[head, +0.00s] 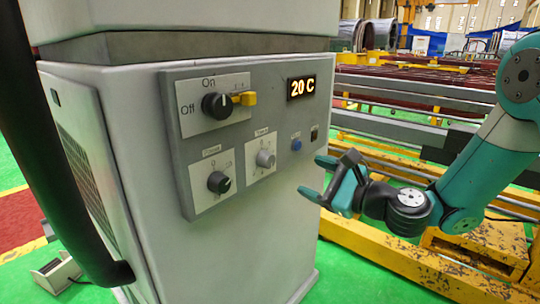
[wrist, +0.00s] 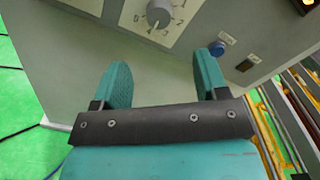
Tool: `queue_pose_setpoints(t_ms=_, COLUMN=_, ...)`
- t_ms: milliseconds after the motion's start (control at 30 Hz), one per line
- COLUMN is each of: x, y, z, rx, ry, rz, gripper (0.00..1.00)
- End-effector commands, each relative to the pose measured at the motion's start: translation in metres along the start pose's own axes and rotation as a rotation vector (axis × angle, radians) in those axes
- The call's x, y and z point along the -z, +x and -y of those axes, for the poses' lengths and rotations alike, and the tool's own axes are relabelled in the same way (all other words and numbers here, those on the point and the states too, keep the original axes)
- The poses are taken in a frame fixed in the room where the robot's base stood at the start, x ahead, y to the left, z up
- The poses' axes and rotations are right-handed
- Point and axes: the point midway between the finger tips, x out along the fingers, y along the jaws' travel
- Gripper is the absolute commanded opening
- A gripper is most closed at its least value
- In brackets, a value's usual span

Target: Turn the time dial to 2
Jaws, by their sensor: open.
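The time dial appears to be the grey knob (head: 265,158) on a white plate at the lower right of the control panel; its small label is hard to read. In the wrist view the grey knob (wrist: 159,12) is at the top edge, with numbers around it and its upper part cut off. I cannot tell for sure which number it points to. My gripper (head: 320,178) is open and empty, out in front of the panel and to the right of the knob. In the wrist view its two teal fingers (wrist: 165,75) are apart, below the knob and not touching it.
Yellow railing (head: 400,265) stands at the right.

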Motion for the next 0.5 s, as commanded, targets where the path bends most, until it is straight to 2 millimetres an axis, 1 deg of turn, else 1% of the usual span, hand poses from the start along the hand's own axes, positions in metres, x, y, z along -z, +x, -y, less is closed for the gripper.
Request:
queue_pose_setpoints(t_ms=33, x=-0.005, y=0.013, z=0.000, rx=-0.003, ry=-0.004, rz=0.007, gripper=0.67)
queue_pose_setpoints(t_ms=300, x=-0.004, y=0.075, z=0.000, rx=-0.003, ry=-0.004, rz=0.006, gripper=0.67)
queue_pose_setpoints(t_ms=400, x=-0.004, y=0.094, z=-0.001, rx=-0.004, ry=-0.005, rz=0.005, gripper=0.67)
queue_pose_setpoints(t_ms=500, x=-0.003, y=0.108, z=-0.001, rx=-0.003, ry=-0.005, rz=0.004, gripper=0.67)
